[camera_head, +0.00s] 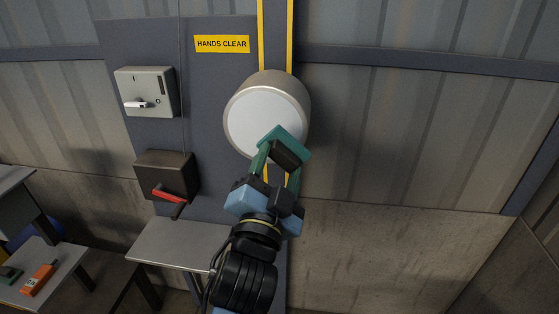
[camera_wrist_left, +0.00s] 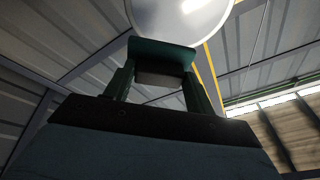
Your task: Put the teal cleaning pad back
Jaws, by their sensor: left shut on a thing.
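My left gripper (camera_head: 279,163) is shut on the teal cleaning pad (camera_head: 290,139), gripping its dark block-shaped back. The pad is held tilted in front of the lower right edge of a round white disc face (camera_head: 262,124). In the left wrist view the pad (camera_wrist_left: 162,48) spans the fingertips, with the dark back (camera_wrist_left: 160,78) between the fingers and the white disc (camera_wrist_left: 182,18) just beyond. I cannot tell whether the pad touches the disc. My right gripper is not in view.
A grey switch box (camera_head: 147,91) and a dark box with a red lever (camera_head: 166,175) hang left of the disc. A bare grey shelf (camera_head: 178,243) lies below. At the lower left, a table (camera_head: 57,267) holds an orange item (camera_head: 38,279) and a small dark-green item (camera_head: 9,274).

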